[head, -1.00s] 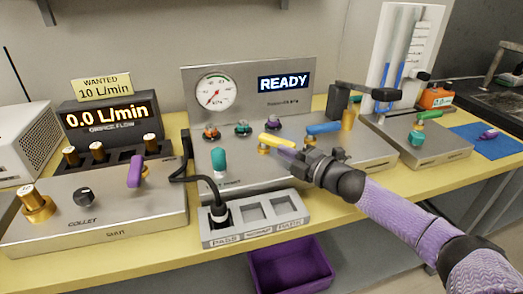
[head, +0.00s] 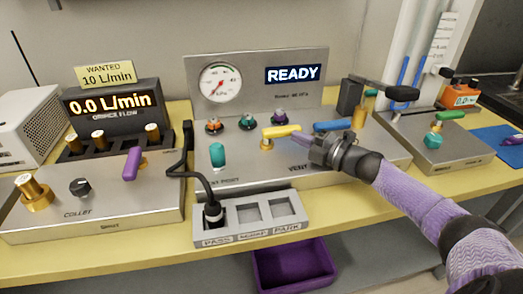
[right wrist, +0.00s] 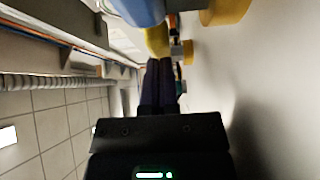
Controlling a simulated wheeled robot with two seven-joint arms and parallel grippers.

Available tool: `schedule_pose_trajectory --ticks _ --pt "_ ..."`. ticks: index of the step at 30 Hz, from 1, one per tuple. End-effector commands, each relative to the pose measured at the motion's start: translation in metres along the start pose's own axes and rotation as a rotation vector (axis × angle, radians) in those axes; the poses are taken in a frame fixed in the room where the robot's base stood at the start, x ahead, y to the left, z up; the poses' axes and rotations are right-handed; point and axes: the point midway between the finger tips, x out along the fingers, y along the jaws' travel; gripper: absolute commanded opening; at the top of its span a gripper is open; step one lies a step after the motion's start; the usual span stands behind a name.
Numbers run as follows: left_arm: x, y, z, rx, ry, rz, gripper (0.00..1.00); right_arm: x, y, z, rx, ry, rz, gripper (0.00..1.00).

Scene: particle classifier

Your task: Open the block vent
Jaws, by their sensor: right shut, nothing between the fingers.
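A yellow lever handle (head: 281,131) sits on a brass valve (head: 266,144) on the front of the grey central block (head: 245,180). The handle points right, roughly along the block. A "VENT" label (head: 298,167) is printed below and to the right of it. My right gripper (head: 298,138) is shut and empty, its purple fingertips just below the handle's free end. In the right wrist view the shut fingers (right wrist: 159,75) point at the yellow handle (right wrist: 157,42); I cannot tell whether they touch it. My left gripper is not in view.
A blue lever (head: 335,126) is just right of the yellow one, above my right gripper. A teal knob (head: 217,155) and a grey socket tray (head: 250,230) with a black plug (head: 213,212) are at front left. The display (head: 293,74) reads READY. A purple bin (head: 293,265) is below.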

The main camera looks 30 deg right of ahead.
Motion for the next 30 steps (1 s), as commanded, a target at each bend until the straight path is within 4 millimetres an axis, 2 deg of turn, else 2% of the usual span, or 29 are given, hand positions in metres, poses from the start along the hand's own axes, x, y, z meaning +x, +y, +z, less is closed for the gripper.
schedule_pose_trajectory --ticks 14,30 --pt "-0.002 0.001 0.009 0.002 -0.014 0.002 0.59 0.000 0.004 0.006 -0.005 -0.018 0.006 0.00" --pt "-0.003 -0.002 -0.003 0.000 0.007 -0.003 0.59 0.001 0.007 0.005 -0.006 -0.018 0.009 0.00"
